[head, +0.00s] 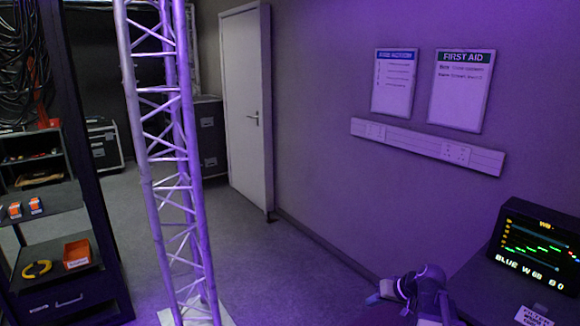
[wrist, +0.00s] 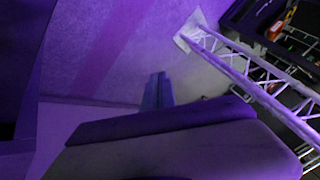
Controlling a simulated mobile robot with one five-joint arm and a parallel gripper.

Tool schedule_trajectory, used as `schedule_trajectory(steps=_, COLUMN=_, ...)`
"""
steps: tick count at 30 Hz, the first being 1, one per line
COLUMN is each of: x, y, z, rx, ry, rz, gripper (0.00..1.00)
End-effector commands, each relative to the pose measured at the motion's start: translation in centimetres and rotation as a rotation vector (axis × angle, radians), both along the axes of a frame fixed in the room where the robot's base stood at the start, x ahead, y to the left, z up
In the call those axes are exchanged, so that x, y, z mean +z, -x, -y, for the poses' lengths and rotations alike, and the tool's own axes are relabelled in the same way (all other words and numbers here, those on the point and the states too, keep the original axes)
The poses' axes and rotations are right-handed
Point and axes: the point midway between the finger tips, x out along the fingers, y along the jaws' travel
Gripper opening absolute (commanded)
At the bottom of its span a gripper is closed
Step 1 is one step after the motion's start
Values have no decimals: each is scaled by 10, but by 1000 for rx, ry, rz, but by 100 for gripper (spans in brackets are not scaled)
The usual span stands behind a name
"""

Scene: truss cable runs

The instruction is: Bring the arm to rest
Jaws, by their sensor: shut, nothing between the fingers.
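My gripper (wrist: 157,91) shows in the wrist view as narrow fingers held together, pointing over the floor with nothing between them. In the head view part of my arm (head: 428,290) shows low at the right, beside the dark desk with the monitor. The rest of the arm is cut off by the bottom edge. No held object shows in either view.
An upright metal truss (head: 175,180) on a pale base plate stands left of centre; it also shows in the wrist view (wrist: 260,75). A shelf unit (head: 70,285) with small items is at left. A monitor (head: 540,248) is at right. Open floor (head: 275,280) lies between.

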Motion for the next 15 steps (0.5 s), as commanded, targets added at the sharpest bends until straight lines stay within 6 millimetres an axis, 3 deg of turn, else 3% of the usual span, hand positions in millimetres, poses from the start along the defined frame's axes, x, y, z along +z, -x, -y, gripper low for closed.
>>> schedule_trajectory(steps=1, x=13, y=3, z=-49, rx=78, ry=28, rz=-37, gripper=0)
schedule_trajectory(steps=3, x=14, y=13, z=-100, rx=160, ry=79, rz=-96, gripper=0)
schedule_trajectory(steps=6, x=14, y=35, z=-156, rx=247, ry=162, rz=-182, gripper=0)
schedule_trajectory(steps=8, x=13, y=51, z=-178, rx=278, ry=219, rz=-235, gripper=0)
schedule_trajectory(steps=10, x=12, y=73, z=-191, rx=285, ry=299, rz=-307, gripper=0)
schedule_trajectory(steps=11, x=10, y=82, z=-188, rx=269, ry=339, rz=-344, gripper=0)
schedule_trajectory(steps=15, x=0, y=106, z=-150, rx=138, ry=438, rz=-467, gripper=0)
